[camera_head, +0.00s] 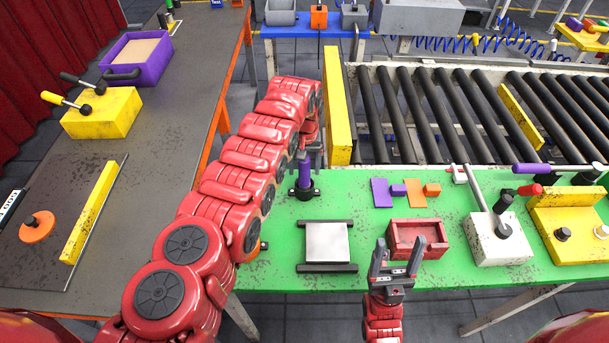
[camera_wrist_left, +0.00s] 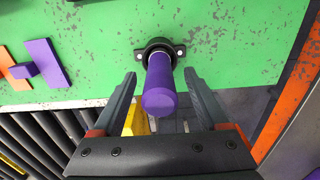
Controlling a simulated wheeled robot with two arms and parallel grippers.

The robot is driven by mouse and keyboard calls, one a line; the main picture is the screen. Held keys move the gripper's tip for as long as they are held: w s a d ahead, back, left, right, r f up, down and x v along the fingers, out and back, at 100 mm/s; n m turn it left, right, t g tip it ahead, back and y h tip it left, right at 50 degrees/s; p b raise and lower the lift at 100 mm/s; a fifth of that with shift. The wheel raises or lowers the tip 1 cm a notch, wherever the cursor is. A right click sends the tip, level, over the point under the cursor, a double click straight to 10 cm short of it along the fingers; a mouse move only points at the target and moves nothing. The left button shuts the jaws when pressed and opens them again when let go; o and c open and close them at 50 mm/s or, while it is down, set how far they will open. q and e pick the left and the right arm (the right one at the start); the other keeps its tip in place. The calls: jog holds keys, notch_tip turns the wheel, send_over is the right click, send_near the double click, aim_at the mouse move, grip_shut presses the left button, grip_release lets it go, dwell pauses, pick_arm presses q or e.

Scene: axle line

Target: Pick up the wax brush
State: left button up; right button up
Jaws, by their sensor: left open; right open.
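The wax brush shows as an upright purple handle (camera_head: 304,172) in a black flanged holder (camera_head: 303,191) on the green table. In the left wrist view the purple handle (camera_wrist_left: 159,88) points toward the camera, its lower end in the black holder (camera_wrist_left: 160,48); any bristles are hidden. My left gripper (camera_head: 309,150) is at the handle, partly hidden by my arm in the head view. In the left wrist view its fingers (camera_wrist_left: 161,76) are open on either side of the handle, with gaps visible. My right gripper (camera_head: 396,256) is open and empty above the table's front edge.
On the green table (camera_head: 350,195) are a grey plate on black bars (camera_head: 327,242), a red tray (camera_head: 418,222), a white lever block (camera_head: 497,237) and a yellow fixture (camera_head: 570,235). A yellow bar (camera_head: 337,110) and roller conveyor (camera_head: 440,110) stand behind the holder.

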pick_arm(q)
grip_shut()
jog(key=shift+r, duration=0.15)
dwell(0.4)
jog(key=shift+w+r, duration=0.1)
jog(key=shift+r, duration=0.45)
notch_tip(320, 180, up, 8)
jog(key=b, duration=0.2)
jog(key=shift+f+b, duration=0.2)
jog(key=shift+b, duration=0.1)
jog(key=shift+r, duration=0.55)
